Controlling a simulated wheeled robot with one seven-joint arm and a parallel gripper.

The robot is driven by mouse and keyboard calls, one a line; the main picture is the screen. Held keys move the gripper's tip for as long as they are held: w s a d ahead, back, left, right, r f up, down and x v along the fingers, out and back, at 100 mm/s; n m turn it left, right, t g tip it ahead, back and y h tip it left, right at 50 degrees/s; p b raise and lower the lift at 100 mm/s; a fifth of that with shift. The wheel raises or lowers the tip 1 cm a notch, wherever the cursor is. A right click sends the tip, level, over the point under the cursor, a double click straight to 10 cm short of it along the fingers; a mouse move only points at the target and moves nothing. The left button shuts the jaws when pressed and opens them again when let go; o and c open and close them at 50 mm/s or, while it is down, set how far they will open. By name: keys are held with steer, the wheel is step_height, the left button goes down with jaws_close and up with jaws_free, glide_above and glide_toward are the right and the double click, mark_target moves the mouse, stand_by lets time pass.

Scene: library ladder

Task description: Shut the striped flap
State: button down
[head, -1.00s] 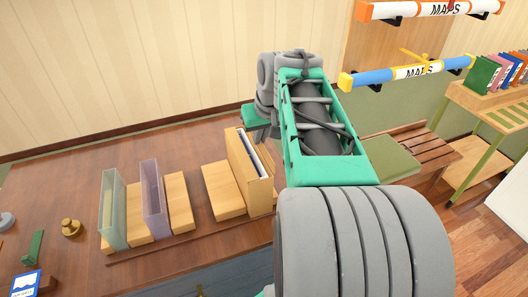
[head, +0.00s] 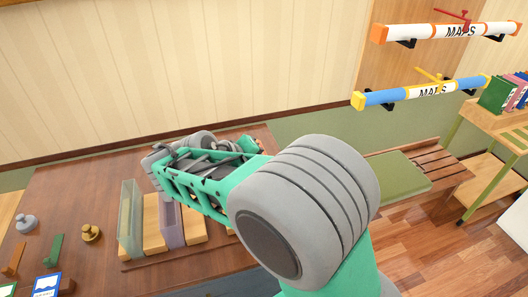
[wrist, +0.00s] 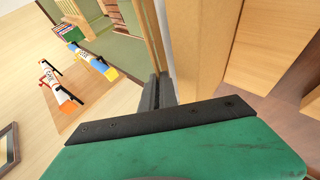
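No striped flap can be made out in either view. In the wrist view my gripper (wrist: 158,92) shows as two dark grey fingers lying close together beyond a black strip and green body. It looks shut, and I see nothing held between them. The fingertips are close to upright pale wooden panels (wrist: 198,50); whether they touch them I cannot tell. In the head view my arm reaches left over the desk (head: 80,200), and it hides my gripper and much of the desk's right part.
A clear greenish holder (head: 130,220) and a purple holder (head: 172,225) stand on the desk among wooden blocks. A brass weight (head: 91,233) is to their left. Two map tubes (head: 445,32) (head: 425,93) hang on the wall. A cushioned bench (head: 400,172) stands right.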

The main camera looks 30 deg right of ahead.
steer(key=shift+a+f+h, duration=0.15)
steer(key=shift+h, duration=0.25)
steer(key=shift+p, duration=0.3)
steer(key=c, duration=2.1)
jaws_free()
steer(key=o, duration=0.5)
steer(key=shift+c, duration=0.2)
steer(key=shift+f, duration=0.1)
